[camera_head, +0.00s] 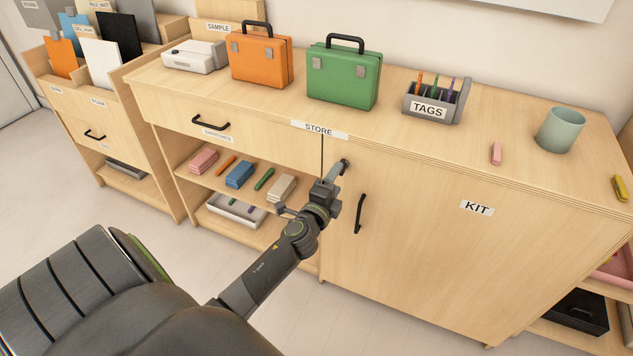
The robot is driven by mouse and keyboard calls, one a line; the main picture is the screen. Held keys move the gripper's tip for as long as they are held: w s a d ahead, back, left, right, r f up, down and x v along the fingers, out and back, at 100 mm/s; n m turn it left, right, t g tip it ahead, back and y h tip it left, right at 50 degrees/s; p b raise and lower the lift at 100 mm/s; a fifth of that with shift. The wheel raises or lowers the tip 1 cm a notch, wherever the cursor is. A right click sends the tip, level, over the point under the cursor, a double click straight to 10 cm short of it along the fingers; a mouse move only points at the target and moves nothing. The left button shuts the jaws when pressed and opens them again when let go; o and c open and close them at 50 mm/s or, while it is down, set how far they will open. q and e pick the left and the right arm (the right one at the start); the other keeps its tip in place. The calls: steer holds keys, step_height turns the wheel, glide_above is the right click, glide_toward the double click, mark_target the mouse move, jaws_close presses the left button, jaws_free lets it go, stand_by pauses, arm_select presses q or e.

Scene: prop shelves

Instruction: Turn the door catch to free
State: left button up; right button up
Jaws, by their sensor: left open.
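The closed KIT door (430,245) is the pale wood front on the right of the cabinet, with a dark bar handle (360,214) near its left edge. A small dark piece (345,163) shows at the door's upper left edge; it looks like the door catch, but my gripper overlaps it and its turn is hard to read. My left gripper (322,188) is open, in front of the seam between the door and the open shelves, just below this piece. I cannot tell whether they touch. My right gripper is not in view.
On the cabinet top stand an orange case (260,60), a green case (343,78), a TAGS caddy (430,108) and a green cup (561,130). Open shelves left of the door hold small boxes and a white tray (235,211). The floor before the door is clear.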

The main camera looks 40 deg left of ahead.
arm_select(q)
steer(key=v, duration=1.3)
steer(key=shift+b, duration=0.3)
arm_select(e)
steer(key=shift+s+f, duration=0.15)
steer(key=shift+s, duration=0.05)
arm_select(q)
steer(key=s+f+n+g+h+p, duration=0.1)
steer(key=s+f+n+g+p, duration=0.25)
steer(key=f, duration=0.85)
steer(key=s+f+n+g+p, duration=0.2)
steer(key=s+f+n+g, duration=0.25)
steer(key=f, duration=0.75)
steer(key=s+d+f+n+g+p, duration=0.1)
steer(key=s+f, duration=0.3)
steer(key=s, duration=0.5)
steer(key=s+d+f+n+g+h+p, duration=0.1)
steer(key=s+f+n+g, duration=0.3)
steer(key=s, duration=0.6)
steer(key=s+d+f+n+g+h+p, duration=0.1)
steer(key=s+f+n+g+p, duration=0.1)
steer(key=s+f, duration=0.4)
steer(key=s+n+g, duration=0.1)
steer(key=s, duration=0.3)
steer(key=shift+p, duration=0.3)
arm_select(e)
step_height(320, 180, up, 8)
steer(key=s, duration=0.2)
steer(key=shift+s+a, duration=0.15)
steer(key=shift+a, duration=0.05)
